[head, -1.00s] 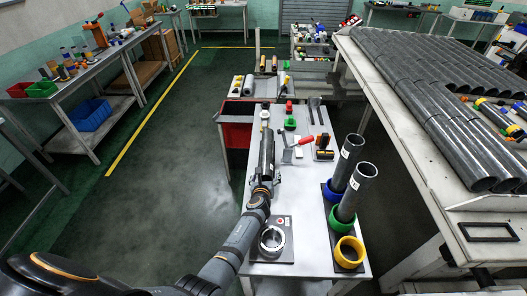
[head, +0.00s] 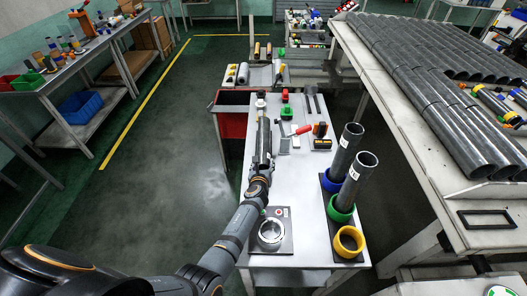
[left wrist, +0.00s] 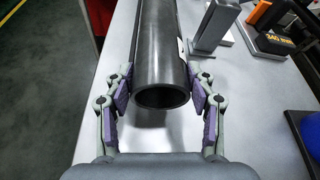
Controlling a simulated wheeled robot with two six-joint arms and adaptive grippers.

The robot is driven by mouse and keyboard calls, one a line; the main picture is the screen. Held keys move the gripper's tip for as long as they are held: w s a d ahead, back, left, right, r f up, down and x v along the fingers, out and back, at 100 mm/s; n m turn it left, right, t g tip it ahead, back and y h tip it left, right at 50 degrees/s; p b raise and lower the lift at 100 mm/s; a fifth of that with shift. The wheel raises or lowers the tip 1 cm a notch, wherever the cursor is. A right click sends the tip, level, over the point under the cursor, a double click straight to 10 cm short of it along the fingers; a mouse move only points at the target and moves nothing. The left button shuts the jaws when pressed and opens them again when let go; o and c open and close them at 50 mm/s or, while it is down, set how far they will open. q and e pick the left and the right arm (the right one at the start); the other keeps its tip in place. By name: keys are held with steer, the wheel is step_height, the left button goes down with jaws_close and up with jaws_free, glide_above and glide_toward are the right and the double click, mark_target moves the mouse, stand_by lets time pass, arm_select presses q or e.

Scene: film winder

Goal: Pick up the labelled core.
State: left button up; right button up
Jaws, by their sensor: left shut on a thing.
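A dark grey tube-shaped core (head: 264,143) lies lengthwise over the left part of the white table. A sliver of white label shows on its right side in the left wrist view. My left gripper (head: 260,172) is at its near end. In the left wrist view the purple pads of the gripper (left wrist: 163,82) press both sides of the core (left wrist: 163,50), close to its open end. I cannot tell whether the core rests on something or hangs just above the table. My right gripper is not in view.
Two labelled tubes stand in a blue cup and a green cup (head: 341,210) at right, behind an empty yellow cup (head: 348,243). A metal ring on a plate (head: 270,233) sits near the arm. A red-handled tool (head: 297,131) and small blocks lie beyond. A red bin (head: 232,124) is left.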

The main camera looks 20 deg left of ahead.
arm_select(q)
step_height(320, 180, up, 9)
steer(key=p, duration=0.6)
steer(key=shift+r+p, duration=0.2)
steer(key=shift+p, duration=0.15)
steer(key=shift+r, duration=0.3)
steer(key=shift+f, duration=0.1)
